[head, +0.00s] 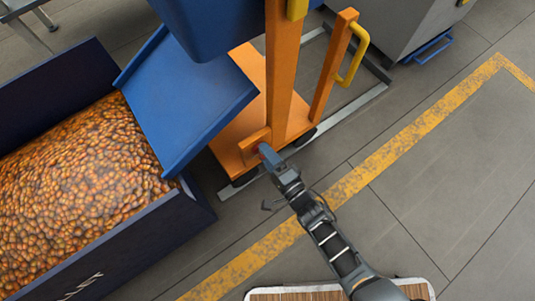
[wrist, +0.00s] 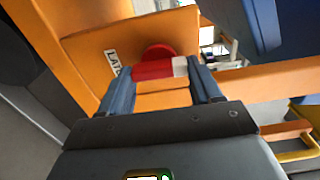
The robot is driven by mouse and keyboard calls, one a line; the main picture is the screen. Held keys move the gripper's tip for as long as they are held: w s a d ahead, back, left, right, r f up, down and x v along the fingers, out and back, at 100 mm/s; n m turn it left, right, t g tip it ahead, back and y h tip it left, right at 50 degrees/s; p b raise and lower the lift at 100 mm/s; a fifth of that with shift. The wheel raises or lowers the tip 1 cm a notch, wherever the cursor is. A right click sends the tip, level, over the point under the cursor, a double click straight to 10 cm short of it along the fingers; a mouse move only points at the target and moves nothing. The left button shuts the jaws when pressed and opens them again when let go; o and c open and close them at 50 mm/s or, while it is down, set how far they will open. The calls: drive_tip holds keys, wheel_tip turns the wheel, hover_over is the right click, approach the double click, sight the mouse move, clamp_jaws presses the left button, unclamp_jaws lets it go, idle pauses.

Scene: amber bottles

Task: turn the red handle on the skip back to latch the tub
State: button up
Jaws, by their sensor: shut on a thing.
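The red handle (wrist: 150,70) with a white end sits on an orange plate in the wrist view, in front of a round red hub. My gripper (wrist: 163,76) has its two blue-grey fingers on either side of it and is shut on it. In the head view my gripper (head: 268,157) reaches the low orange bracket of the skip (head: 283,75), and the handle is mostly hidden there. The blue tub (head: 205,22) is at the top, upright or tilted I cannot tell. A label (wrist: 113,62) beside the handle reads "LAT", the rest hidden.
A dark blue crate (head: 190,208) full of amber bottles stands at the left, with a blue chute (head: 185,105) sloping towards it. A yellow grip (head: 354,55) is on the orange post. A grey cabinet (head: 410,22) stands behind. The floor at right is clear.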

drive_tip(key=o, duration=1.1)
drive_tip(key=shift+c, duration=0.2)
drive_tip(key=shift+s+d, duration=0.1)
drive_tip(key=p+v, duration=0.2)
drive_tip(key=v, duration=0.5)
drive_tip(key=shift+s+d, duration=0.15)
drive_tip(key=shift+s, duration=0.1)
